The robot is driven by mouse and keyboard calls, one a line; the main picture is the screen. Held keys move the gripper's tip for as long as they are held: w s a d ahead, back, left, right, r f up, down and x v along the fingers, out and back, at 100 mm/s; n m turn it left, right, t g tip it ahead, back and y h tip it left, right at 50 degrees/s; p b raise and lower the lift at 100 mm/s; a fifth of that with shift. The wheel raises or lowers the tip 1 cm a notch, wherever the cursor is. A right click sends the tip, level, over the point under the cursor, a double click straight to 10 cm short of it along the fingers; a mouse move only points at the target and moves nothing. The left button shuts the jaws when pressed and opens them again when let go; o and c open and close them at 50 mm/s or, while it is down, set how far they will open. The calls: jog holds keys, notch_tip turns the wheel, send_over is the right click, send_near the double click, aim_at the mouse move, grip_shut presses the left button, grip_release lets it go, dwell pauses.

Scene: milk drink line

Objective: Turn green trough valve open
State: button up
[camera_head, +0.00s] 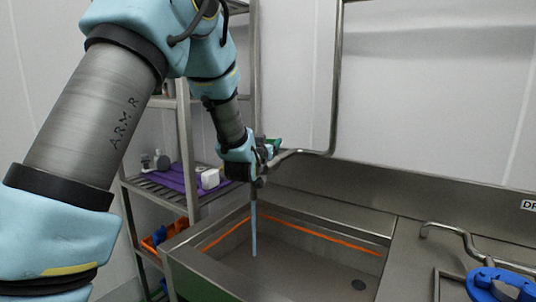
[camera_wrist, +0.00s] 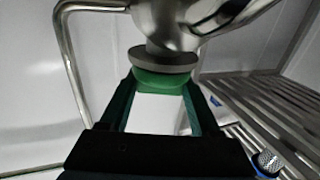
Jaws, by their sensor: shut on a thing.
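The green trough valve (camera_wrist: 165,80) is a green handle under a grey collar on a steel pipe. In the wrist view my gripper (camera_wrist: 164,92) has its two dark fingers on either side of the green handle, shut on it. In the head view my gripper (camera_head: 266,152) is at the pipe above the trough, and only a bit of green (camera_head: 274,143) shows beside it. A light-blue stream (camera_head: 254,228) runs straight down from below the valve into the steel trough (camera_head: 300,246). The outlet itself is mostly hidden by my gripper.
An orange line (camera_head: 320,235) runs around the trough's inner walls. A steel shelf rack (camera_head: 184,130) with a purple mat (camera_head: 178,180) stands at left. A bent pipe (camera_head: 450,232) and a blue object (camera_head: 492,284) lie at right. A tall pipe (camera_head: 335,90) rises behind.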

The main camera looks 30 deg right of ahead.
jog(key=n+t+y, duration=0.1)
jog(key=n+t+y+b, duration=0.1)
jog(key=y, duration=0.1)
jog(key=shift+s+d+n+y, duration=0.2)
jog(key=shift+n+y, duration=0.1)
jog(key=shift+n, duration=0.1)
jog(key=n+t+y, duration=0.1)
jog(key=y, duration=0.1)
jog(key=n+t+y+p, duration=0.1)
jog(key=y, duration=0.1)
jog(key=shift+w+r+n, duration=0.1)
jog(key=shift+r+n, duration=0.05)
jog(key=shift+n, duration=0.25)
jog(key=n+y+p, duration=0.1)
jog(key=n+y, duration=0.1)
jog(key=y, duration=0.1)
jog(key=n+y+p, duration=0.2)
jog(key=y, duration=0.2)
jog(key=shift+a, duration=0.1)
jog(key=shift+w+n+g+y+p, duration=0.1)
jog(key=shift+n+g+y+p, duration=0.65)
jog(key=shift+n+y, duration=1.8)
jog(key=shift+a+y, duration=0.1)
jog(key=shift+y, duration=0.55)
jog(key=o, duration=1.4)
